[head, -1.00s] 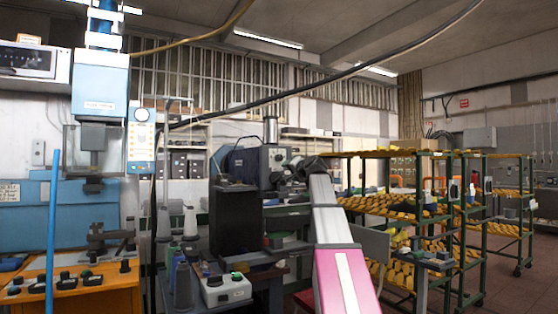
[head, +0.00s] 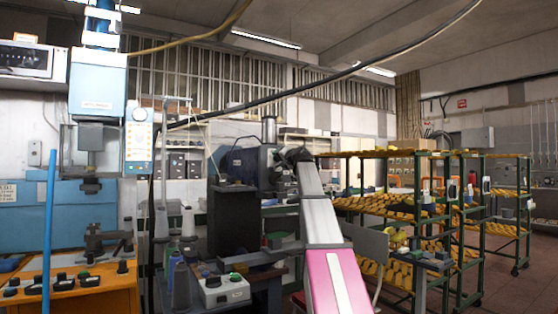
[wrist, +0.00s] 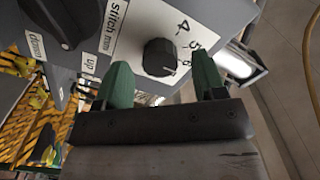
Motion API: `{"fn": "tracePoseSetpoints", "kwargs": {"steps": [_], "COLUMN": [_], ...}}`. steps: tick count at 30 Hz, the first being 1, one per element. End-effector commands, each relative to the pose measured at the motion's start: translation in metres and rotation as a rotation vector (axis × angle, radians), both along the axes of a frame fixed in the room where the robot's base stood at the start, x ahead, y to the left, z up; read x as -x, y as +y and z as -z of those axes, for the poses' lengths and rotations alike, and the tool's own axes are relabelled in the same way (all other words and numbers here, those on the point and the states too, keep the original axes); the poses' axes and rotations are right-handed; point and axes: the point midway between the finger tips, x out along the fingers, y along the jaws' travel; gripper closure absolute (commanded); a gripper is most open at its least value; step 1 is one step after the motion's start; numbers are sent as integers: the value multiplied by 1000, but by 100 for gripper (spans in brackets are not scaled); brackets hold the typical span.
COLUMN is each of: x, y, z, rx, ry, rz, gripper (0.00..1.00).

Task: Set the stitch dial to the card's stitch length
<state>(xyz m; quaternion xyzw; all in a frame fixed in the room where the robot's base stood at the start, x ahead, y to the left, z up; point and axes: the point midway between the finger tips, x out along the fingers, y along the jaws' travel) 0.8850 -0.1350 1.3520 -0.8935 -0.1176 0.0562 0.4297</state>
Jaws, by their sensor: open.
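The stitch dial (wrist: 159,57) is a black ridged knob on a white plate (wrist: 133,38) in the wrist view. The plate reads "stitch mm", with the numbers 4, 5 and 6 along the dial's edge; where the pointer stands I cannot tell. My gripper (wrist: 162,80) is open, its two green fingers apart, with the dial showing between and beyond them. I cannot tell whether they touch it. In the head view the dark sewing machine (head: 243,168) stands behind my arm, and the dial cannot be made out. I cannot make out the card in either view.
A larger dark knob (wrist: 66,18) and "up" and "down" labels sit left of the dial. In the head view a black box (head: 232,220) and a grey control box (head: 222,291) stand before the machine. Racks of yellow shoe lasts (head: 392,204) stand at the right.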

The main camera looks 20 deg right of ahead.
Motion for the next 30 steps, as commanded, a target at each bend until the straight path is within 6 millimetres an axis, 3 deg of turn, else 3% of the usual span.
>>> {"fn": "tracePoseSetpoints", "kwargs": {"steps": [3, 12, 14, 17, 30], "x": [-13, -15, -15, -15, -15], "y": [3, 4, 4, 4, 4], "z": [0, 1, 1, 1, 1], "rx": [0, 0, 0, 0, -67], "ry": [1, 1, 1, 1, 19], "rz": [-1, -1, -1, -1, 0], "gripper": [36, 36, 52, 85, 85]}}
